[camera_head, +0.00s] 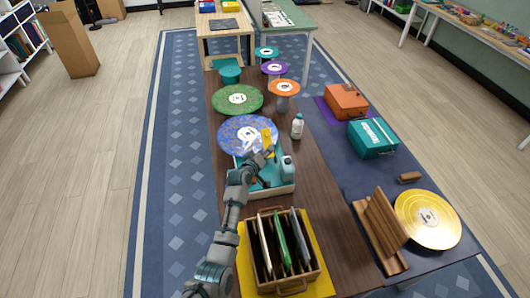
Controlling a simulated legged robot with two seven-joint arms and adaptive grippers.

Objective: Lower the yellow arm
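A yellow piece (267,137), which looks like the yellow arm, stands at the right part of a blue speckled disc (237,133) on the long brown table. My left gripper (264,154) reaches in from below and is right at the lower end of the yellow piece. Its fingers are small and overlap the piece, so I cannot tell whether they touch it or are closed. A white and teal tray (283,189) lies under my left forearm, partly hidden by it. My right gripper is not in view.
A wooden crate (303,283) with upright sleeves stands in front. A white bottle (297,127) stands right of the disc. A green disc (237,99) and several small round stands lie behind. A teal case (373,140), orange case (346,102) and yellow disc (445,220) sit to the right.

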